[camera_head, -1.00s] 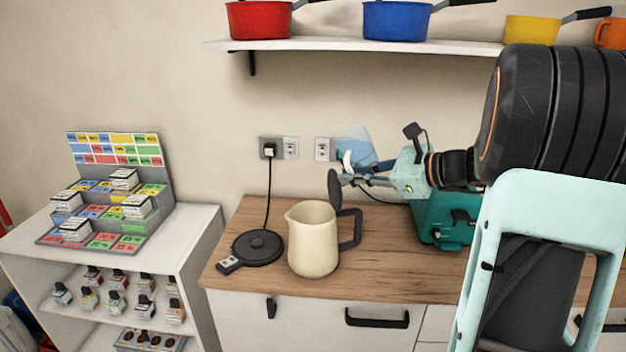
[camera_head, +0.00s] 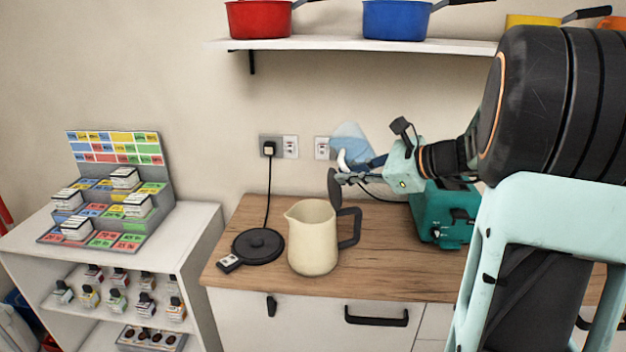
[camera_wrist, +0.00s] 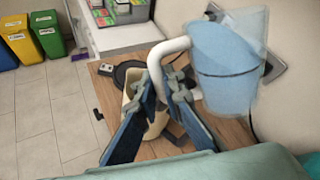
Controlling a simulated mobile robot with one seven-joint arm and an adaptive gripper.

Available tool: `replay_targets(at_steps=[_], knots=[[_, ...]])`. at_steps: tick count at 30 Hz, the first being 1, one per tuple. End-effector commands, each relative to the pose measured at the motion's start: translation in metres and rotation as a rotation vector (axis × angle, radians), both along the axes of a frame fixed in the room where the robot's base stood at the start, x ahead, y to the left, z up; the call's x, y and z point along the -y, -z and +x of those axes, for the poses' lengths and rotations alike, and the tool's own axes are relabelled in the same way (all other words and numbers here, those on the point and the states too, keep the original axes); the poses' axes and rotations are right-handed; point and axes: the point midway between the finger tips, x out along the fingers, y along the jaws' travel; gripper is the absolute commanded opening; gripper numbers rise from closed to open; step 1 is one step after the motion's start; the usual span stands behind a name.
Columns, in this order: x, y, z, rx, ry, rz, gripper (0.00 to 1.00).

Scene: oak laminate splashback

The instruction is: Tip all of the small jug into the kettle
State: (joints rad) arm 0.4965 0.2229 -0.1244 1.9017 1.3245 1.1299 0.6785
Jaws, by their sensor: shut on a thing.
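The cream kettle (camera_head: 313,240) stands upright on the wooden counter, its spout to the left and black handle to the right. A dark oval (camera_head: 334,186) above its handle looks like its raised lid. The small jug (camera_head: 353,145) is translucent blue with a white handle. It is held above and behind the kettle, to the right of its mouth. My gripper (camera_head: 362,172) is shut on the jug's handle. In the wrist view the jug (camera_wrist: 225,75) is at upper right, and the kettle (camera_wrist: 158,122) is partly hidden behind my fingers. The jug's contents are unclear.
A black round kettle base (camera_head: 258,246) lies left of the kettle, its cord running to a wall socket (camera_head: 278,148). A teal appliance (camera_head: 440,215) stands at right. A shelf (camera_head: 360,46) with pots is above. Bare counter lies in front of the appliance.

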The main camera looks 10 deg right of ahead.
Motion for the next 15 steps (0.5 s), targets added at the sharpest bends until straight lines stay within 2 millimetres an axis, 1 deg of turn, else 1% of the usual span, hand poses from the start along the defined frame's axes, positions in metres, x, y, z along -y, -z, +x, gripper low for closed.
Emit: replay_targets(at_steps=[3,15], knots=[[-0.0016,-0.0032,0.0002,0.004,0.0,-0.016,0.0],[-0.0011,0.0002,0.0002,0.006,0.006,-0.06,0.0]])
